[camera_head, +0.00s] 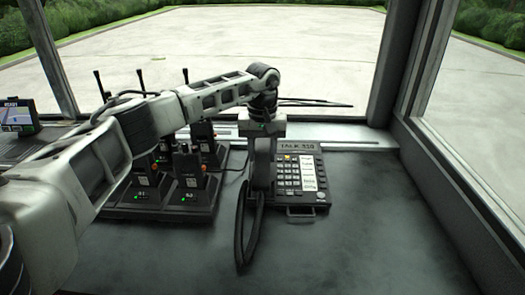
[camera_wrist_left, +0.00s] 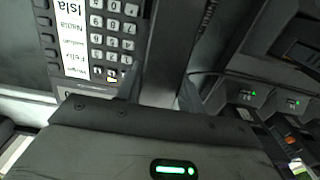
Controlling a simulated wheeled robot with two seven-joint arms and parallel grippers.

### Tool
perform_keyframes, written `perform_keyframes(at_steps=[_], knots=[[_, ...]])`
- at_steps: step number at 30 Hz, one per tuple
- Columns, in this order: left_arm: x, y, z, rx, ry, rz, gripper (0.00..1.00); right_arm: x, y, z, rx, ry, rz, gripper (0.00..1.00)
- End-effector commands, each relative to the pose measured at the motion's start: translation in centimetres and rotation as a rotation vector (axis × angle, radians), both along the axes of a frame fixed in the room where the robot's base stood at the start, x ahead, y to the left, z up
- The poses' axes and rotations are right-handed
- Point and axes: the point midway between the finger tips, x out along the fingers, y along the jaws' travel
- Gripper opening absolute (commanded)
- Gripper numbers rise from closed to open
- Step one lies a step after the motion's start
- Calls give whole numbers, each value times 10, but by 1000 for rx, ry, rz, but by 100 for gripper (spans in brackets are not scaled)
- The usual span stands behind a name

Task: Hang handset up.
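The desk phone (camera_head: 301,180) sits on the dark console, with a keypad and a label strip; its keypad also shows upper left in the left wrist view (camera_wrist_left: 112,40). My left gripper (camera_head: 262,185) points down over the phone's left side. In the left wrist view its fingers (camera_wrist_left: 160,88) are on either side of the dark handset (camera_wrist_left: 178,45) and appear closed on it. A thick black cord loop (camera_head: 243,235) hangs below, left of the phone. The gripper hides much of the handset and cradle, so I cannot tell whether the handset touches the cradle. My right gripper is not in view.
Several handheld radios (camera_head: 190,170) stand in chargers left of the phone, their antennas rising near my left arm. A small navigation screen (camera_head: 18,116) is at far left. The console (camera_head: 370,220) right of the phone is clear. Window pillars and sill border it.

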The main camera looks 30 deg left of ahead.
Motion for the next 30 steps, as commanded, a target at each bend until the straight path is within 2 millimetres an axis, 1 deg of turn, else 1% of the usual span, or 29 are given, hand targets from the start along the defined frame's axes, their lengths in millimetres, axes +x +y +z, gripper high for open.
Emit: perform_keyframes(at_steps=[1, 2, 3, 4, 14, 16, 20, 30], knots=[[0, 0, 0, 0, 0, 0, 41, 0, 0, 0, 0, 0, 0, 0], [0, 0, 0, 0, 0, 0, 49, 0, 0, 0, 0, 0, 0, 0], [0, 0, 0, 0, 0, 0, 60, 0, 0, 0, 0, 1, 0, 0], [0, 0, 0, 0, 0, 0, 63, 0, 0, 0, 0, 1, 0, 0], [0, 0, 0, 1, 1, 0, 63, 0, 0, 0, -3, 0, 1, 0], [0, 0, 6, 0, -2, 0, 63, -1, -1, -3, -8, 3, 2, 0], [0, 0, 29, 0, -4, 0, 63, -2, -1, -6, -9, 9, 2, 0], [-2, -1, 112, -1, -4, 0, 63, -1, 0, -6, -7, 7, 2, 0]])
